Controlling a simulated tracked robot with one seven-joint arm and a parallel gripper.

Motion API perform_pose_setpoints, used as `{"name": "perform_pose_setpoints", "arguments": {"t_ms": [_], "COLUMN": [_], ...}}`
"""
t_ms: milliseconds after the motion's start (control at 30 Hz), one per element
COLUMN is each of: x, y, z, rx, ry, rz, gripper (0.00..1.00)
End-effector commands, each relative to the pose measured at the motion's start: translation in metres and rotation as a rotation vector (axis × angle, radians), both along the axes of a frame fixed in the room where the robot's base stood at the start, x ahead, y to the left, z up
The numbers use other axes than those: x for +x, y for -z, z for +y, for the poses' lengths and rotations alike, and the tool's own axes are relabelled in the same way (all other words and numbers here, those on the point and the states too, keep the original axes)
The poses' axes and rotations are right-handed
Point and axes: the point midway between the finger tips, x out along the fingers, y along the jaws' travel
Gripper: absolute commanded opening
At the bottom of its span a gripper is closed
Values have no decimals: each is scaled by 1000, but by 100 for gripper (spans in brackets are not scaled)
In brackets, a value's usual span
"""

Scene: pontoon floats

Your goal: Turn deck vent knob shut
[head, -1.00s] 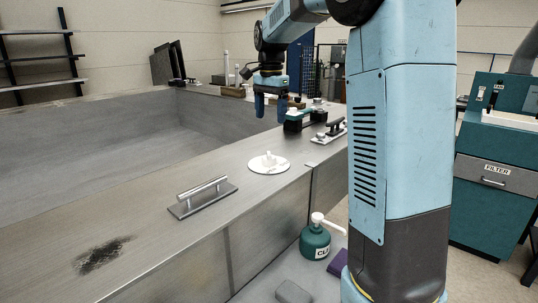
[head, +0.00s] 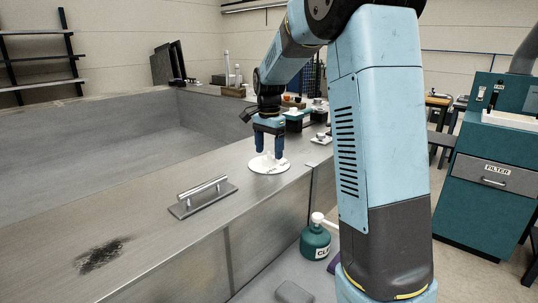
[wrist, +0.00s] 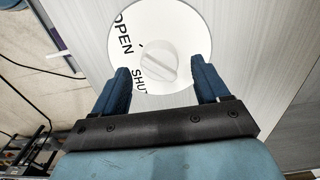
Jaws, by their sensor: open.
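The deck vent knob is a white ridge on a round white plate (head: 262,168) set on the grey metal deck. In the wrist view the knob's raised grip bar (wrist: 158,62) runs diagonally across the plate (wrist: 180,25), which bears the words OPEN and SHUT at its left side. My gripper (head: 271,151) points down just above the plate, its blue fingers apart. In the wrist view my gripper (wrist: 160,78) has one finger on each side of the bar's lower end, with nothing held. Whether the fingers are at the bar's height cannot be told.
A metal handle (head: 203,194) on a base stands on the deck in front of the plate. A dark scuff (head: 102,254) marks the deck at front left. Small fittings (head: 298,118) stand behind my gripper. A green bottle (head: 315,241) stands below the deck edge.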

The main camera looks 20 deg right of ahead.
Motion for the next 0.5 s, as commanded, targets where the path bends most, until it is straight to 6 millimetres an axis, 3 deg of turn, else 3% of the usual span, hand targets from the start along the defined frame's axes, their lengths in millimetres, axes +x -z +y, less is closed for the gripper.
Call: {"name": "perform_pose_setpoints", "arguments": {"t_ms": [200,500], "x": [0,0], "y": [19,22], "z": [0,0], "rx": [0,1], "ry": [0,0], "rz": [0,-1], "gripper": [74,74]}}
